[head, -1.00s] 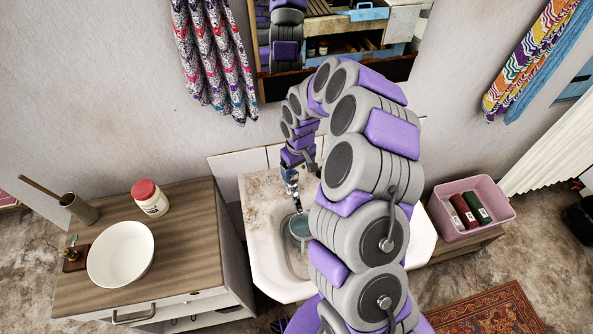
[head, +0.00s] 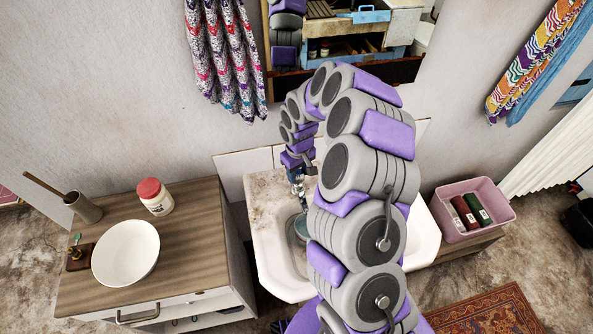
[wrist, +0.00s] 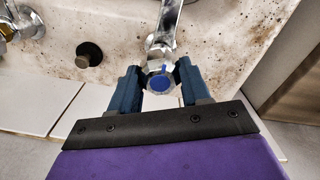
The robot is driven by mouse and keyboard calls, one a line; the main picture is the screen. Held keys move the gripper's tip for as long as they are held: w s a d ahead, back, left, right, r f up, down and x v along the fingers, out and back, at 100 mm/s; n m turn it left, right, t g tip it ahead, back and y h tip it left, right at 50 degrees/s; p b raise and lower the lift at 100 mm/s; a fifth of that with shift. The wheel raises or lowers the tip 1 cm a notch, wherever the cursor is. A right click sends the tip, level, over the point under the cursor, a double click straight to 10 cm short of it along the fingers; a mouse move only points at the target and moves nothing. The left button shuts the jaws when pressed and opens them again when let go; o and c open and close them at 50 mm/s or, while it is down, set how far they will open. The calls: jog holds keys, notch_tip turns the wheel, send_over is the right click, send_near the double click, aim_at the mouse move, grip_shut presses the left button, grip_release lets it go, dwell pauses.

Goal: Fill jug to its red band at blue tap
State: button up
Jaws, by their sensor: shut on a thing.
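The blue tap shows in the wrist view as a chrome tap with a round blue cap (wrist: 160,83) on its handle. My gripper (wrist: 158,78) has one dark blue finger on each side of this handle and is shut on it. In the head view my gripper (head: 297,182) is at the back of the sink, largely hidden by my arm. What looks like the jug (head: 303,228) stands in the basin below the tap, seen from above as a teal-grey round shape partly behind my arm. Its red band and water level cannot be made out.
The stone sink (head: 268,245) surrounds the jug. A second tap (wrist: 14,25) with brass shows left of the gripped one, near a dark round stub (wrist: 90,53). A wooden cabinet (head: 195,245) with a white bowl (head: 125,252) stands left; a pink bin (head: 470,210) stands right.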

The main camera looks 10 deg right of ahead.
jog(key=shift+w, duration=0.15)
jog(key=shift+c, duration=0.4)
jog(key=shift+r+n+p, duration=0.15)
jog(key=shift+n+p, duration=0.5)
jog(key=shift+n, duration=0.05)
jog(key=shift+n+p, duration=0.35)
jog(key=shift+n, duration=0.45)
jog(key=shift+w, duration=0.1)
jog(key=o, duration=1.1)
jog(key=shift+c, duration=0.2)
notch_tip(320, 180, up, 17)
jog(key=p, duration=0.2)
